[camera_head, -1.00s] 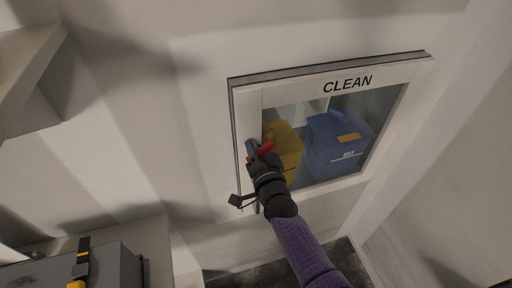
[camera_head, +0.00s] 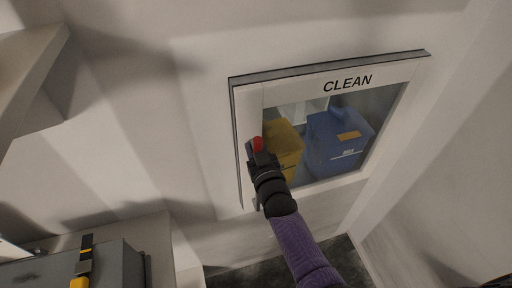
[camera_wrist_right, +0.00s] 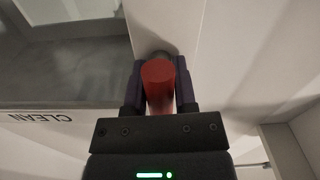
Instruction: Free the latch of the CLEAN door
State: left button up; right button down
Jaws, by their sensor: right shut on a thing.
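The CLEAN door (camera_head: 292,92) is a white-framed hatch with a glass window, and it looks closed. Its red latch handle (camera_head: 257,144) is on the left side of the frame. My right gripper (camera_head: 259,152) is shut on this handle. In the right wrist view the red handle (camera_wrist_right: 158,84) points towards the camera between my two dark fingers. The handle's base is mostly hidden behind the grip. My left gripper is not in view.
Behind the glass are a yellow container (camera_head: 286,142) and a blue container (camera_head: 330,145). A grey case (camera_head: 118,262) with a black and yellow strap is at the lower left. A pale shelf (camera_head: 30,65) juts out at the upper left. The wall around the door is bare.

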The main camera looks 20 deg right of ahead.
jog(key=shift+n, duration=0.6)
jog(key=shift+c, duration=2)
grip_release()
jog(key=s, duration=1)
jog(key=shift+d, duration=0.15)
